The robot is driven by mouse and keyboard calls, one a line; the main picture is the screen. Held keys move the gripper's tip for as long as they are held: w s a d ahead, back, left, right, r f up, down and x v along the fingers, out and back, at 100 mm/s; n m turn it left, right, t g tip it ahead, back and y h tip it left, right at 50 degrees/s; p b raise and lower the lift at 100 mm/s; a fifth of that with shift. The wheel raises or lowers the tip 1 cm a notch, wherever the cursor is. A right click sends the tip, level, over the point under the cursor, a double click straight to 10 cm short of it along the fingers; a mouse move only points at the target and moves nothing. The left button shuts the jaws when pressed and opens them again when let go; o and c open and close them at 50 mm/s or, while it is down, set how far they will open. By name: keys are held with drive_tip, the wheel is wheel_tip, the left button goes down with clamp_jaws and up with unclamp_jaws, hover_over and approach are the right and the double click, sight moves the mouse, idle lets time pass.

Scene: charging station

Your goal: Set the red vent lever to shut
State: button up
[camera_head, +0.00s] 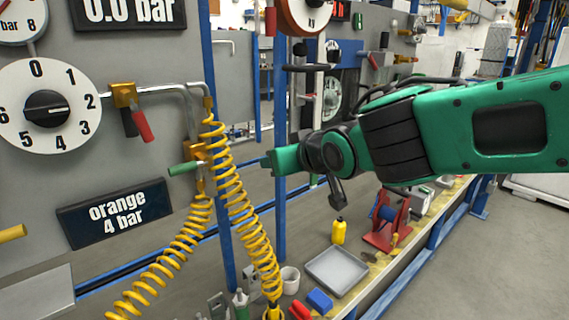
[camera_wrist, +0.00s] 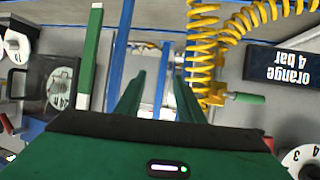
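The red vent lever (camera_head: 143,126) hangs down and slightly right from a brass valve (camera_head: 123,95) on the grey panel in the head view, beside a black handle (camera_head: 129,122). My gripper (camera_head: 272,160) is well to the right of the lever and slightly lower, in front of the blue posts, apart from it. In the wrist view, which looks upside down, my gripper's two green fingers (camera_wrist: 157,88) stand apart with nothing between them. A small reddish bit shows at the gripper body's right edge there; I cannot tell if it is the lever.
Coiled yellow hoses (camera_head: 235,200) hang between lever and gripper. A green-handled valve (camera_head: 186,168) sticks out below. The pressure dial (camera_head: 46,107) and orange 4 bar sign (camera_head: 115,212) are on the panel. A grey tray (camera_head: 337,270) and yellow bottle (camera_head: 339,231) stand on the bench.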

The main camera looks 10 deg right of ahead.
drive_tip(key=shift+d+f+h, duration=0.3)
drive_tip(key=shift+d+f, duration=0.05)
drive_tip(key=shift+d, duration=0.4)
